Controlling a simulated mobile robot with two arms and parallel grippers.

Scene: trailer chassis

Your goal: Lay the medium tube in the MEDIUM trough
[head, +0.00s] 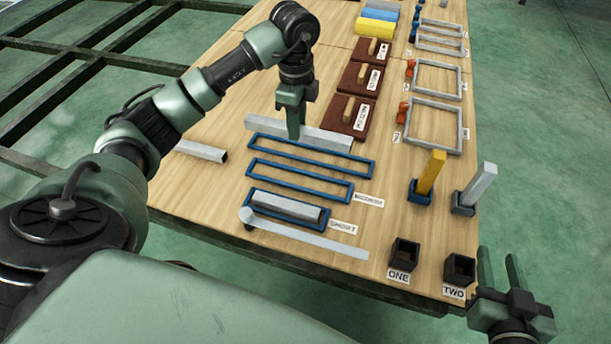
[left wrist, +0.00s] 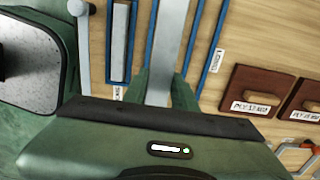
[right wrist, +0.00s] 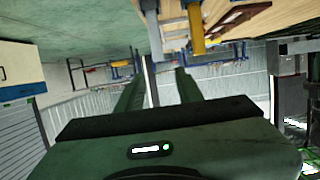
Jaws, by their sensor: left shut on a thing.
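My left gripper (head: 296,134) is shut on a long grey tube (head: 328,137), held about its middle near the far blue trough. The tube also shows in the left wrist view (left wrist: 171,40), running away between the fingers. Three blue troughs lie side by side. The middle trough (head: 300,181) is empty, and the label at its right end (head: 369,200) seems to read MEDIUM. The far trough (head: 330,161) looks empty. The near trough (head: 262,212) holds a short grey tube (head: 287,207). My right gripper (head: 503,275) is open and empty off the table's right corner.
Another grey tube (head: 201,151) lies at the table's left edge. A grey bar with a round end (head: 305,236) lies in front of the near trough. Brown labelled blocks (head: 350,116) stand behind. Upright yellow (head: 431,172) and grey (head: 474,185) bars and black bins (head: 404,253) stand right.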

